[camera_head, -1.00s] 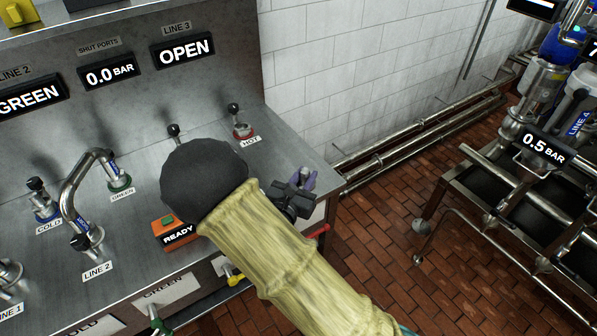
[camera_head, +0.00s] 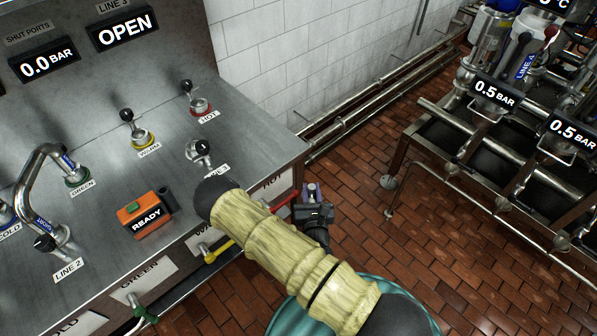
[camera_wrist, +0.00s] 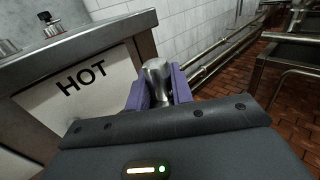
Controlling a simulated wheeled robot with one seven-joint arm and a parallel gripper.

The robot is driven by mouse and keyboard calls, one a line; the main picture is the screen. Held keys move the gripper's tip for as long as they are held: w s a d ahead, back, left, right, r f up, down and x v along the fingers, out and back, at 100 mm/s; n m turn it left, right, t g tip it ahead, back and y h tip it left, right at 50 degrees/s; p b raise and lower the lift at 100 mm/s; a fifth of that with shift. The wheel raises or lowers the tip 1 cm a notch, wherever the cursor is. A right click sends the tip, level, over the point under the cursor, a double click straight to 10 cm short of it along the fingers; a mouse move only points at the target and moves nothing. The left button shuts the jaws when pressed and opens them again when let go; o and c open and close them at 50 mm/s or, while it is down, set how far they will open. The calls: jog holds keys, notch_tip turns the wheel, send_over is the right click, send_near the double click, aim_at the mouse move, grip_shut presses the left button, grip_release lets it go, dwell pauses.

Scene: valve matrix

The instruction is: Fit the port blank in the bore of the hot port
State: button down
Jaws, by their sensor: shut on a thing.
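My gripper (camera_head: 313,190) is off the right end of the steel bench, beside the front panel. Its purple fingers are shut on a bare metal cylinder, the port blank (camera_wrist: 157,80), which stands up between them in the wrist view. The hot port (camera_head: 201,107) is a metal fitting on a red ring at the bench's back right corner, with a black-knobbed lever behind it. It also shows at the upper left of the wrist view (camera_wrist: 53,31). My gripper is well apart from it, to its right and nearer the camera. I cannot see into the bore.
The bench's right edge (camera_head: 285,152) and the HOT panel (camera_wrist: 85,85) lie close to the left of my gripper. A yellow-ringed port (camera_head: 143,138), another fitting (camera_head: 201,153) and an orange READY box (camera_head: 145,212) stand on the bench. Pipes run along the wall; open brick floor lies right.

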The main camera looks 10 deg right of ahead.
jog(key=d+f+n+y, duration=0.1)
jog(key=d+f, duration=0.2)
jog(key=f, duration=0.2)
jog(key=shift+s+y, duration=0.3)
jog(key=shift+s, duration=0.1)
jog(key=shift+w+d, duration=0.1)
